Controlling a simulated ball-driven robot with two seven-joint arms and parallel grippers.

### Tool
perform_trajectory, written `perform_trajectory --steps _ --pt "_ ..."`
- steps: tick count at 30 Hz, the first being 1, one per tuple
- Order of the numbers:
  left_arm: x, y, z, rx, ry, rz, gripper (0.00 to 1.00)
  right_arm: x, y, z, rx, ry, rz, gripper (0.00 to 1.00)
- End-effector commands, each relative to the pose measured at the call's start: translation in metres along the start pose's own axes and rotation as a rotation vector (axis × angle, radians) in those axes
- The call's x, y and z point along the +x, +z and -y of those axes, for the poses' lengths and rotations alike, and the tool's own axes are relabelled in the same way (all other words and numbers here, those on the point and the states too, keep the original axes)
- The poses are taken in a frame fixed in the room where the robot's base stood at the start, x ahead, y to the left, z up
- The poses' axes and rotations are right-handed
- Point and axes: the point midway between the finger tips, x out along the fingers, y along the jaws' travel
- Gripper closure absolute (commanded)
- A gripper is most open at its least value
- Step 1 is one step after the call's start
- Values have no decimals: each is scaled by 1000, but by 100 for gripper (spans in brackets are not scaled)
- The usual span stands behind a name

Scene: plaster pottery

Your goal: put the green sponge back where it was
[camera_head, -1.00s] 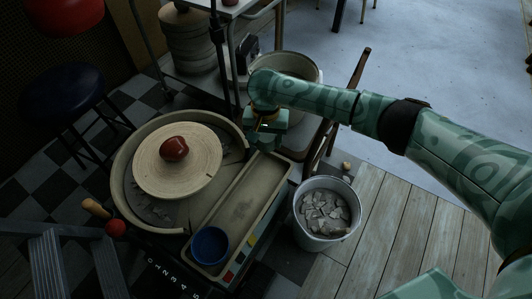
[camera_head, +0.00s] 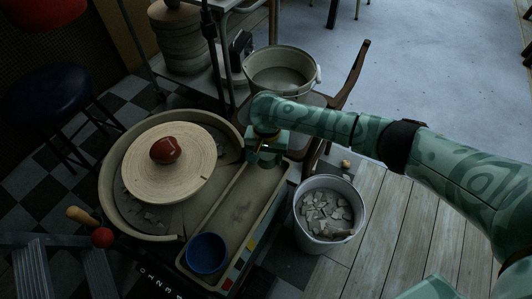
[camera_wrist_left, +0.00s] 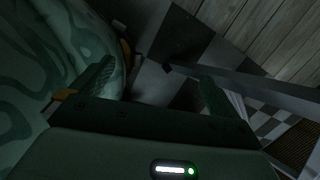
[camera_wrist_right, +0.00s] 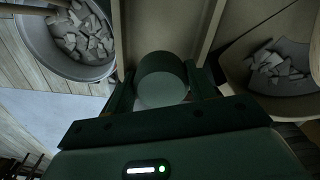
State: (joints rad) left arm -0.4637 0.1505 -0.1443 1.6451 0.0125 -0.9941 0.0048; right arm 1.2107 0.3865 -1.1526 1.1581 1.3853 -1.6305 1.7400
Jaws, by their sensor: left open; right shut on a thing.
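The green sponge (camera_wrist_right: 162,78) is a dark green cylinder between the fingers of my right gripper in the right wrist view. My right gripper (camera_head: 266,158) is shut on it, over the far end of the long beige tray (camera_head: 232,213) beside the wheel. The sponge is hidden in the head view. I cannot tell whether it touches the tray floor. My left gripper (camera_wrist_left: 155,92) is open and empty in the left wrist view. It is out of sight in the head view.
A wheel (camera_head: 190,185) with a red-brown lump (camera_head: 165,150) stands left of the tray. A blue bowl (camera_head: 206,252) sits at the tray's near end. A bucket of shards (camera_head: 326,241) stands right. Another bucket (camera_head: 279,57) is behind my right gripper.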

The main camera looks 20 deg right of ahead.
Motion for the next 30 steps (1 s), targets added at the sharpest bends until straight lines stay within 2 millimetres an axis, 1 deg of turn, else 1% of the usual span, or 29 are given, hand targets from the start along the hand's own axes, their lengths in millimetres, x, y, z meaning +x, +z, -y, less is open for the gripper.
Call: perform_trajectory --steps 1,11,18,24,30 --pt "-2 -4 4 5 -7 -1 0 5 0 0 0 1 2 64" --pt "-32 -26 32 35 -69 -10 0 16 -1 0 1 1 1 64" --pt "-58 -39 53 52 -116 -13 0 25 0 0 0 1 1 64" --pt "-64 -64 51 24 -113 -98 0 40 0 0 0 2 3 64" --pt "-72 -79 51 5 -112 -153 0 45 0 0 1 0 1 64"
